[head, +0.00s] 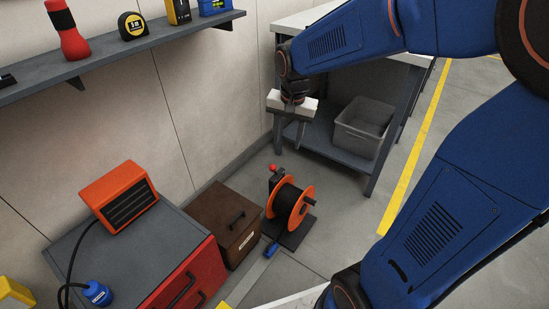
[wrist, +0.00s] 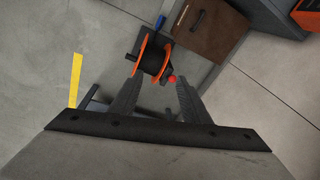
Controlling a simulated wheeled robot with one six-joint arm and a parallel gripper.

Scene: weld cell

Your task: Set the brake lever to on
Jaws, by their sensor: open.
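A cable reel with orange flanges and black cable (head: 290,206) stands on a dark base on the floor. A small lever with a red knob (head: 272,168) stands up at its back left; I take it as the brake lever. Its on and off marks cannot be made out. My gripper (head: 288,145) is open and empty, pointing down above the reel. In the wrist view, the red knob (wrist: 172,79) shows between the fingertips, nearer the right finger, apart from both as far as I can tell. The reel (wrist: 152,56) lies just beyond the fingertips.
A brown box with a handle (head: 236,218) stands left of the reel, beside a red cabinet (head: 184,283) with an orange heater (head: 119,194) on it. A workbench with a lower shelf (head: 322,151) and grey bin (head: 363,128) stands behind right. Open floor lies right of the reel.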

